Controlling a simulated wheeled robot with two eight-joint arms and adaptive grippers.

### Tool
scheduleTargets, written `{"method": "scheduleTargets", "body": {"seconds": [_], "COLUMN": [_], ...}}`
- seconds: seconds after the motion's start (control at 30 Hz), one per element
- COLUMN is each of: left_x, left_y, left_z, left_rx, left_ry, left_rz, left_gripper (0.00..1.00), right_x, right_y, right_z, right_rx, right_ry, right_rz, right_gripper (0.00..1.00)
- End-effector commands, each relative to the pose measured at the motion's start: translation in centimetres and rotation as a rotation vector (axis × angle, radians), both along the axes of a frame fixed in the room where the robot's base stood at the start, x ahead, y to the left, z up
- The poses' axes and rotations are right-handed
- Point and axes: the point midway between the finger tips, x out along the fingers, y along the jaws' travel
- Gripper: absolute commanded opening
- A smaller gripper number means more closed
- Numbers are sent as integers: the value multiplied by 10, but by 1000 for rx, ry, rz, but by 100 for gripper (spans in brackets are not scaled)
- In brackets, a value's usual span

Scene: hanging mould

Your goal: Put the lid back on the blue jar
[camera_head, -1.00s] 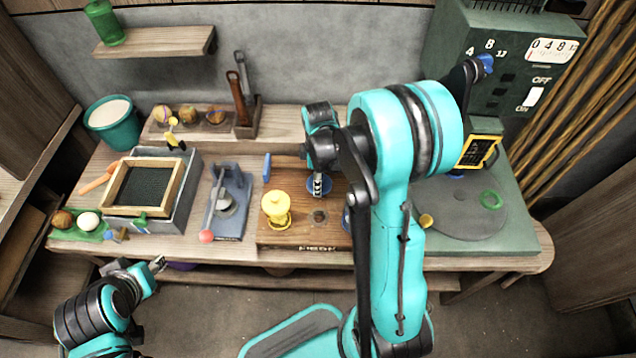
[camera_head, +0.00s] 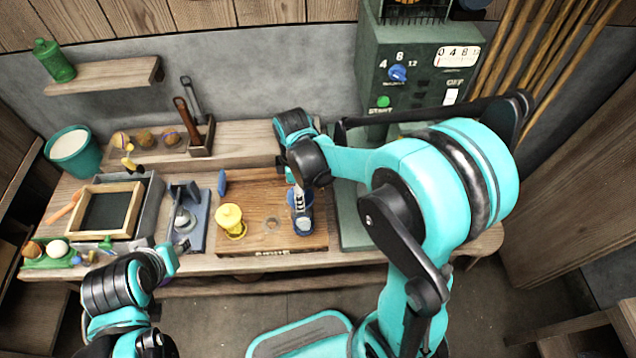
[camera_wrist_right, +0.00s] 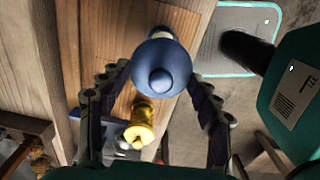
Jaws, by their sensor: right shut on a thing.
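The blue jar (camera_head: 303,226) stands near the right front of the wooden board, partly covered by my right gripper.
A yellow jar (camera_head: 230,221) stands left of the blue jar on the wooden board (camera_head: 262,190). Farther left are a blue press (camera_head: 190,215) and a framed sieve (camera_head: 105,210). A green machine (camera_head: 415,75) stands at the back right.

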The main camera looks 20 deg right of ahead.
Motion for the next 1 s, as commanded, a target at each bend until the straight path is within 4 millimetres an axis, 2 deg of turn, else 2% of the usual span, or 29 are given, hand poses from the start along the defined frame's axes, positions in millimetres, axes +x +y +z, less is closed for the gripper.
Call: {"method": "scheduleTargets", "body": {"seconds": [0.1, 0.27, 0.8, 1.0], "left_x": [0, 0, 0, 0], "left_y": [0, 0, 0, 0], "left_z": [1, -5, -45, -50], "left_rx": [0, 0, 0, 0], "left_ry": [0, 0, 0, 0], "left_rz": [0, 0, 0, 0], "left_gripper": [40, 40, 40, 40], "right_x": [-1, -1, -1, -1], "right_y": [7, 7, 7, 7], "right_z": [2, -6, -56, -62], "right_rx": [0, 0, 0, 0], "right_ry": [0, 0, 0, 0], "right_rz": [15, 15, 14, 14], "right_gripper": [48, 48, 48, 48]}}
